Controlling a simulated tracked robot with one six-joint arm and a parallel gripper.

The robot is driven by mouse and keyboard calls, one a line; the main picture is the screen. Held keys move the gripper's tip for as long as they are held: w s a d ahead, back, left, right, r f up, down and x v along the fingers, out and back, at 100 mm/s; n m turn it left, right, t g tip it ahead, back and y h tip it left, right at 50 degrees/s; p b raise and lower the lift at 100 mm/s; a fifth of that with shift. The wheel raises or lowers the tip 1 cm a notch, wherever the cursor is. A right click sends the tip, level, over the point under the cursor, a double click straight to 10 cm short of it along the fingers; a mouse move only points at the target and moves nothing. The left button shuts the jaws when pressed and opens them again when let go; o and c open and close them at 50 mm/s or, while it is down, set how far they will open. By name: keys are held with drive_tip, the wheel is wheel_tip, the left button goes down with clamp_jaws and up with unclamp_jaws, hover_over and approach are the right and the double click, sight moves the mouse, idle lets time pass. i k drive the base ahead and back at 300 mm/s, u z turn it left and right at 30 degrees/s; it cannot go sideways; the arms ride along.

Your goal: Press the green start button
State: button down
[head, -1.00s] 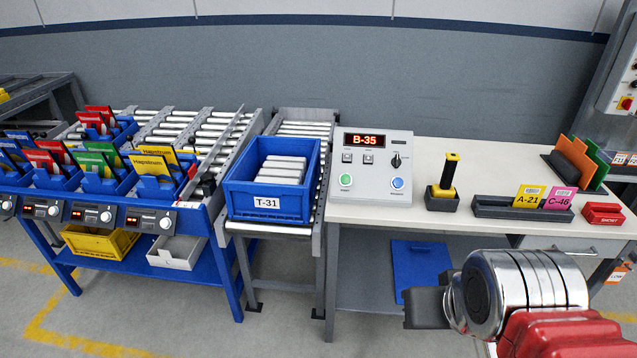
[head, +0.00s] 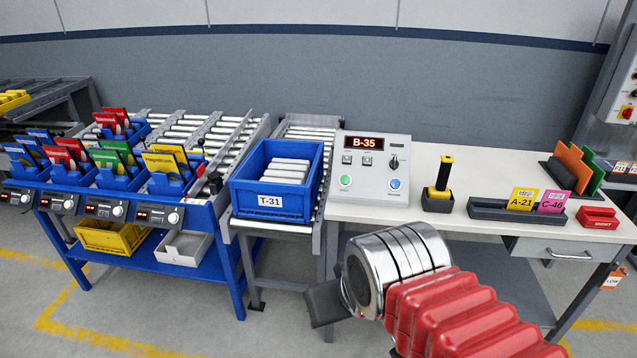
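The green button (head: 345,181) is at the lower left of the grey control box (head: 376,150), which stands on the white workbench. The box shows "B-35" on a red display (head: 366,143). A blue button (head: 394,184) is at its lower right, with a black rotary knob above it. My gripper (head: 322,308) is a dark shape at the end of my arm, in front of and below the bench's front edge, apart from the box. Its fingers cannot be made out, so whether it is open or shut does not show.
A blue bin (head: 272,187) labelled T-31 stands on rollers left of the box. A yellow-and-black scanner (head: 441,181) stands in a holder to the right, then a card rack (head: 515,212) and a red block (head: 598,217). The benchtop before the box is narrow.

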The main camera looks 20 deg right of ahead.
sight(344, 179)
drive_tip(key=u, duration=0.15)
drive_tip(key=i, duration=1)
drive_tip(key=u, duration=0.1)
